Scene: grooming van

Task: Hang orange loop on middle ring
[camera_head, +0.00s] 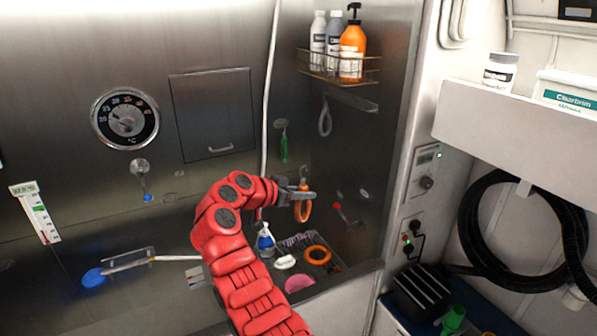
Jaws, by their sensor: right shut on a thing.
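My right gripper (298,196), on the red arm, is shut on an orange loop (302,212) near the steel back wall of the tub. The loop hangs upright below the jaws. A small metal fitting (303,172), which looks like the middle ring, shows just above the gripper on the wall. Whether the loop touches or hangs on it cannot be told, as the jaws cover the area. My left gripper is not in view.
Below is a tray with a spray bottle (265,240) and another orange ring (317,255). A wire shelf (335,76) holds bottles above.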

